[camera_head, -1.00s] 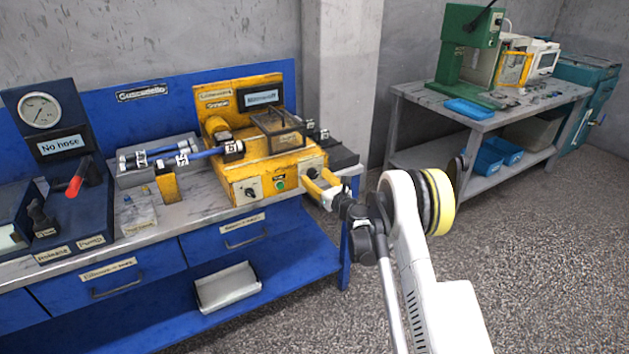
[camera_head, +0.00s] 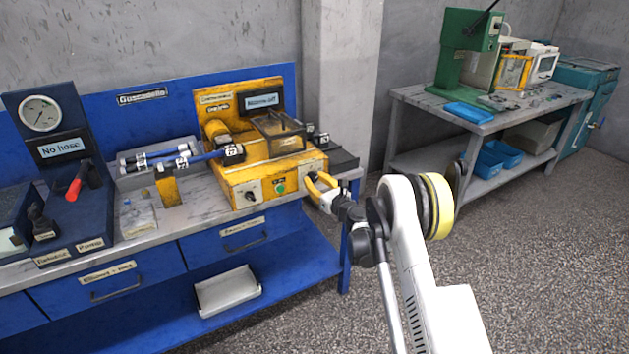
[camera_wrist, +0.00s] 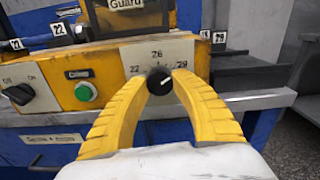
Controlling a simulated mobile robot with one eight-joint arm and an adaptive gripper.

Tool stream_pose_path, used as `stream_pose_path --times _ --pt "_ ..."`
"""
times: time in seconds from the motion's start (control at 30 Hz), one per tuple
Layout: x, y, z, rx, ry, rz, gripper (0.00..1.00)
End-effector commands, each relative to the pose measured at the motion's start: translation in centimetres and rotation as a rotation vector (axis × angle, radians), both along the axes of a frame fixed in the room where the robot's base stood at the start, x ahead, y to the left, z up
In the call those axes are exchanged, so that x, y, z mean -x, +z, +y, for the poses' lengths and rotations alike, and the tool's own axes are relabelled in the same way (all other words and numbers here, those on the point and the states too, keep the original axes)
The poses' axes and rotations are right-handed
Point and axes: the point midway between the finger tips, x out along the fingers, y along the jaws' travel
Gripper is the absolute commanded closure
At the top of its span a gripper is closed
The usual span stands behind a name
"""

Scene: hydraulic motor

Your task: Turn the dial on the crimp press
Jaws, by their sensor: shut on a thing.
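The crimp press is the yellow machine (camera_head: 262,168) on the blue bench. Its dial (camera_wrist: 159,81) is a round black knob with a white pointer line on a pale plate, marked 22, 26 and another number at the right. The pointer slants up to the right, toward the right-hand number. My gripper (camera_wrist: 160,84) has its two yellow fingers shut on the dial, one on each side. In the head view my gripper (camera_head: 318,184) is at the right end of the press front and covers the dial.
A green button (camera_wrist: 86,92) and a black on/off switch (camera_wrist: 18,95) sit left of the dial. A clear guard (camera_head: 276,130) is on top of the press. A hose (camera_head: 205,156) lies at its left. Open floor is at the right.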

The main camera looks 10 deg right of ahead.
Motion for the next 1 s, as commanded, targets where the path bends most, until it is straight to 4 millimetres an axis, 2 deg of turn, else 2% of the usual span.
stream_pose_path --times 1.0 --pt "-0.1 0.1 -0.17 0.874 0.0 -0.284 1.0"
